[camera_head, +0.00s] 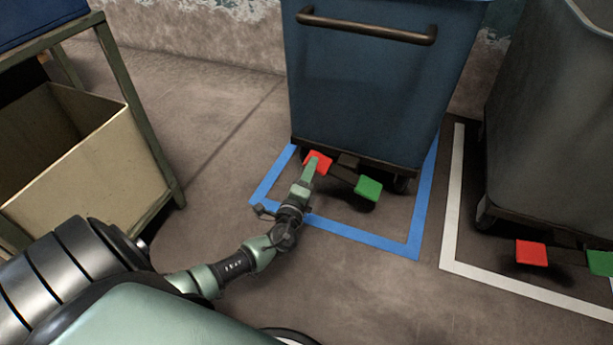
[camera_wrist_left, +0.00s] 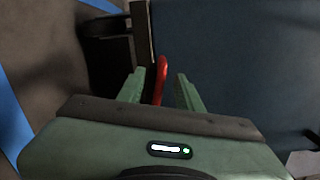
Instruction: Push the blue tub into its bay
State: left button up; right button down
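The blue tub (camera_head: 375,85), with a brown bar handle (camera_head: 367,25), stands on a dark wheeled base within the blue floor outline (camera_head: 362,237) of its bay. Bare floor shows between the tub and the outline's front strip; the far end is hidden. A red pedal (camera_head: 320,160) and a green pedal (camera_head: 368,188) stick out low at its front. My left gripper (camera_head: 312,168) is at the red pedal. In the left wrist view its fingers (camera_wrist_left: 160,88) are apart, with the red pedal (camera_wrist_left: 162,70) showing between them; contact is unclear. My right gripper is out of view.
A grey tub (camera_head: 555,120) with its own pedals stands at the right in a white outline (camera_head: 453,200). A metal-framed rack (camera_head: 140,130) with a beige bin (camera_head: 100,165) is at the left. A wall runs behind. Floor is clear between rack and blue tub.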

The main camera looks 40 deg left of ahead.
pick_arm(q)
jog(key=shift+c, duration=0.2)
grip_shut()
dwell(1.3)
